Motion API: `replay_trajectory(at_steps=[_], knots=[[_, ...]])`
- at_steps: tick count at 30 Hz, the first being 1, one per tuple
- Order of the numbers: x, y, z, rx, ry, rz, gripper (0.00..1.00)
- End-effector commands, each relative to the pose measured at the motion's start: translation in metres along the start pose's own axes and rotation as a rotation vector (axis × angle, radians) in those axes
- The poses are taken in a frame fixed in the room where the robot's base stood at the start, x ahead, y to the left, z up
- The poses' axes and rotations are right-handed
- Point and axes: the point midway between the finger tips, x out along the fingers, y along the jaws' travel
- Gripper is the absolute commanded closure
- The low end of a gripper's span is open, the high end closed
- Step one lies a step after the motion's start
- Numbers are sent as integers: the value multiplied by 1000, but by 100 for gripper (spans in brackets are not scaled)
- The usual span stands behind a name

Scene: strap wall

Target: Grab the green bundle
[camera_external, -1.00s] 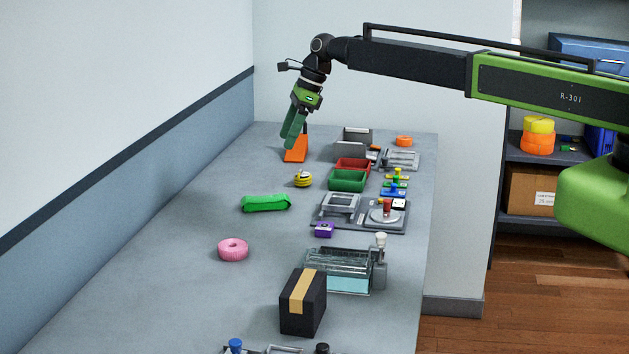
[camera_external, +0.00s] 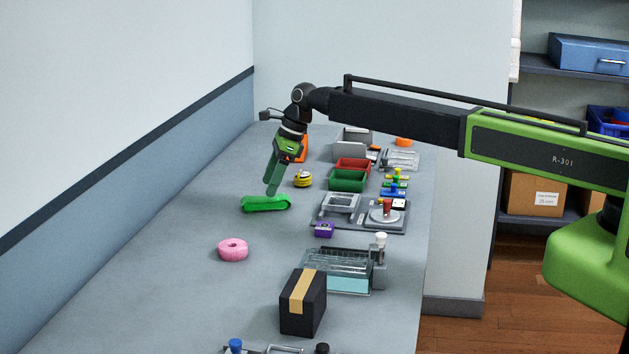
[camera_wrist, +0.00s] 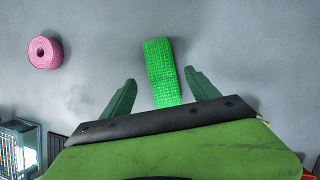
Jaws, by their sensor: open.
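The green bundle (camera_external: 265,204) lies flat on the grey bench, left of the trays. It is long and narrow with a grid-like texture. In the wrist view the green bundle (camera_wrist: 161,70) stands lengthwise in the picture, with its near end between the two fingers. My gripper (camera_external: 272,191) is just above the bundle, pointing down and tilted a little. In the wrist view my gripper (camera_wrist: 154,80) is open, with one finger on each side of the bundle and a gap to both. Whether the fingers reach down to its height I cannot tell.
A pink ring (camera_external: 233,250) lies nearer the camera. A yellow striped item (camera_external: 303,179) sits close behind my gripper on the right, and an orange object (camera_external: 302,149) is farther back. The bench's left side is clear.

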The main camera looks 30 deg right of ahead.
Motion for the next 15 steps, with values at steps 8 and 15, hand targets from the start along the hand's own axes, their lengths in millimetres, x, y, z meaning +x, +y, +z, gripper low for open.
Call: replay_trajectory(at_steps=[8,15], knots=[[41,-2,-3,0,0,0,31],[38,-1,-2,0,0,0,31]])
